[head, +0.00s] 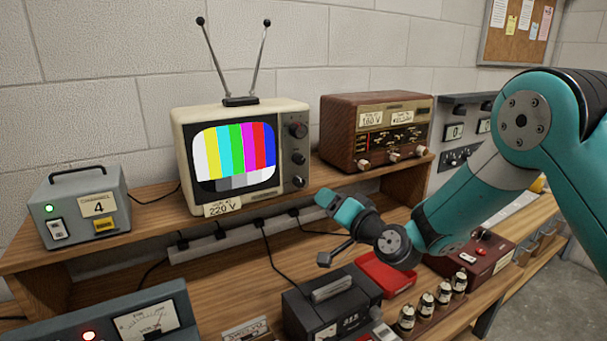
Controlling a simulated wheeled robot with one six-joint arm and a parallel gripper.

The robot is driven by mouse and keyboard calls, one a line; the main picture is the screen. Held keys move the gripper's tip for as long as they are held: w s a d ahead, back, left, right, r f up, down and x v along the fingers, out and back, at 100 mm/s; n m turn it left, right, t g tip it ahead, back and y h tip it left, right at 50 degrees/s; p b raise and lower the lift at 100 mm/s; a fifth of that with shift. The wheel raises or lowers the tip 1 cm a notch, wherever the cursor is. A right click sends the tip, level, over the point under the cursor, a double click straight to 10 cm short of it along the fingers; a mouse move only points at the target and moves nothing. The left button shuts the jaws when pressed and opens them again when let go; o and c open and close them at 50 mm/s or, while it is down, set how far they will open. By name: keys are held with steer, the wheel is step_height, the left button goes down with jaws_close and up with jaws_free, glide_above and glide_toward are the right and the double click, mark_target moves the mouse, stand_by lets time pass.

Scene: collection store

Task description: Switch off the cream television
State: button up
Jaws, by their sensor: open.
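The cream television (237,158) stands on the raised wooden shelf, with its two-rod antenna on top. Its screen is lit with colour bars. A large dark knob (298,130) is at the upper right of its front, with smaller knobs (298,159) below it. A paper tag (222,207) at its lower edge reads 220 V. My gripper (326,230) is open and empty, in front of the shelf, below and to the right of the television. It appears apart from the television.
A grey box (85,208) marked 4, with a lit green lamp and a rocker switch, stands left. A brown radio (375,130) stands right. A power strip (225,240) with cables lies under the shelf. A red tray (385,274) and black device (330,305) occupy the bench.

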mark_target(301, 184)
steer(key=p+x, duration=0.5)
steer(key=x, duration=0.6)
steer(key=shift+w, duration=0.1)
steer(key=c, duration=0.9)
